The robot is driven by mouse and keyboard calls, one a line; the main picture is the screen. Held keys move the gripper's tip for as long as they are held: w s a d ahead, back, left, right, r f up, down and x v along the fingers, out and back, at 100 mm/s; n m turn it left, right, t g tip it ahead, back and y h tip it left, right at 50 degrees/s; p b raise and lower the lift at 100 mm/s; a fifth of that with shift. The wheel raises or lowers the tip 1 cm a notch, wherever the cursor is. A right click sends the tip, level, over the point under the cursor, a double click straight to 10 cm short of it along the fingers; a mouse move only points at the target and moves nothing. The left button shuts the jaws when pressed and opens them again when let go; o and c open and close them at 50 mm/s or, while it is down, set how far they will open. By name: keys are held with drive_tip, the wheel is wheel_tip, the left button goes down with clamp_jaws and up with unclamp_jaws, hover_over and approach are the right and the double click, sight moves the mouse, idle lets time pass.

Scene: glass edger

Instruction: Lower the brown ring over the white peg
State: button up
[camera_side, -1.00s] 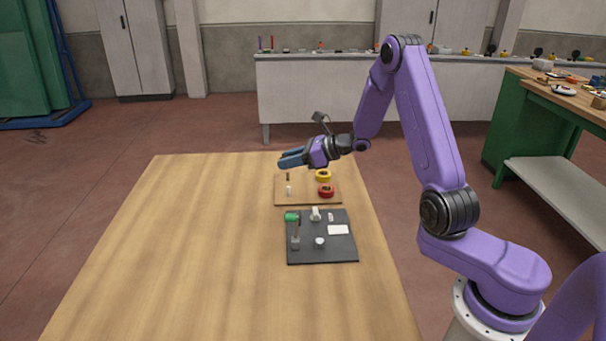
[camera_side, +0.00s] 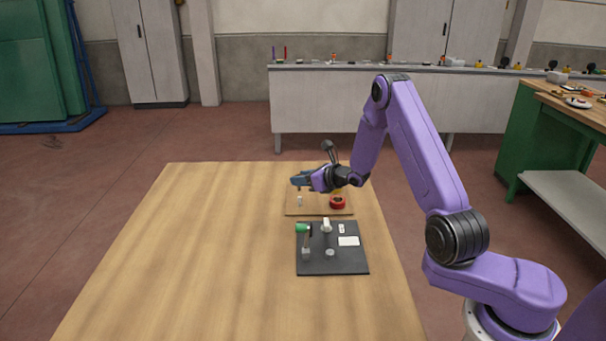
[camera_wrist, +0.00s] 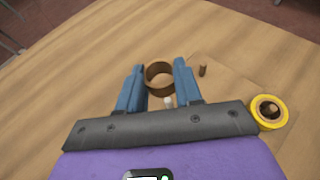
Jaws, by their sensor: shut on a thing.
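The brown ring (camera_wrist: 159,92) is held between the two blue fingers of my gripper (camera_wrist: 158,82) in the wrist view. The white peg (camera_wrist: 168,102) shows just below the ring's near edge there, outside its opening. In the side view my gripper (camera_side: 301,181) is above the wooden board (camera_side: 318,211), over the area of the white peg (camera_side: 299,201), which stands upright. The gap between ring and peg is hard to judge. The ring is not clearly visible in the side view.
A brown peg (camera_wrist: 203,70) stands right of the fingers, and a yellow ring (camera_wrist: 269,112) lies farther right. A red ring (camera_side: 337,202) sits on the board's right part. A dark plate (camera_side: 333,264) with several small fixtures lies in front. The table's left side is clear.

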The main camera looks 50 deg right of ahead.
sight(304, 208)
drive_tip(key=shift+f, duration=3.8)
drive_tip(key=o, duration=1.1)
drive_tip(key=shift+c, duration=0.2)
drive_tip(key=shift+s, duration=0.1)
